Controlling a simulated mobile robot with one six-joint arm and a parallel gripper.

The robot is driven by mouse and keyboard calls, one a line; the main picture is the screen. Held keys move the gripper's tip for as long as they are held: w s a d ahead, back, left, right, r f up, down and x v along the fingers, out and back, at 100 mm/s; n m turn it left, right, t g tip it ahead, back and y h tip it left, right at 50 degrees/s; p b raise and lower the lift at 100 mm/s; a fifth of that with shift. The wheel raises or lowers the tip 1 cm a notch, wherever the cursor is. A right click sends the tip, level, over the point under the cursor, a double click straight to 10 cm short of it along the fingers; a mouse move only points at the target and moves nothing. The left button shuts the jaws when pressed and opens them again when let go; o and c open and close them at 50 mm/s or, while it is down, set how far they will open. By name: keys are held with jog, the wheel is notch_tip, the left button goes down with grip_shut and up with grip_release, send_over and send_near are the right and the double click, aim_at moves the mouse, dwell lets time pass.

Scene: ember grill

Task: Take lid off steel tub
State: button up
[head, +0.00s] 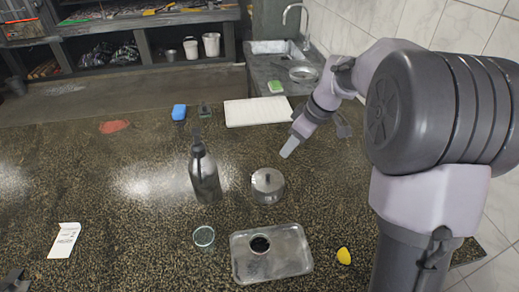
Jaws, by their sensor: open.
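The steel tub (268,194) stands upright near the middle of the speckled counter. Its lid (261,179) sits on top, with a dark knob in the middle. My gripper (289,149) is above and a little to the right of the tub, apart from the lid. It points down and left and is open, with nothing visible in it. Only one pale finger side shows clearly; the gap between the fingers is hidden from this angle.
A dark bottle (204,175) stands close left of the tub. In front are a small glass (204,236), a metal tray (240,268) holding a dark-mouthed cup (260,245), and a lemon piece (344,256). A white board (240,113) lies behind. The counter's left side is mostly clear.

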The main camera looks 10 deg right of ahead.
jog(key=b, duration=0.3)
send_over(269, 175)
jog(key=s+d, duration=0.1)
jog(key=f, duration=1.1)
jog(key=shift+s+d+f, duration=0.1)
jog(key=shift+s+f, duration=0.1)
jog(key=shift+f, duration=0.2)
jog(key=b+x, duration=0.1)
jog(key=x, duration=0.3)
jog(key=shift+w+f+b, duration=0.1)
jog(key=shift+f+b, duration=0.1)
jog(key=shift+b, duration=0.2)
jog(key=shift+r, duration=0.1)
grip_shut()
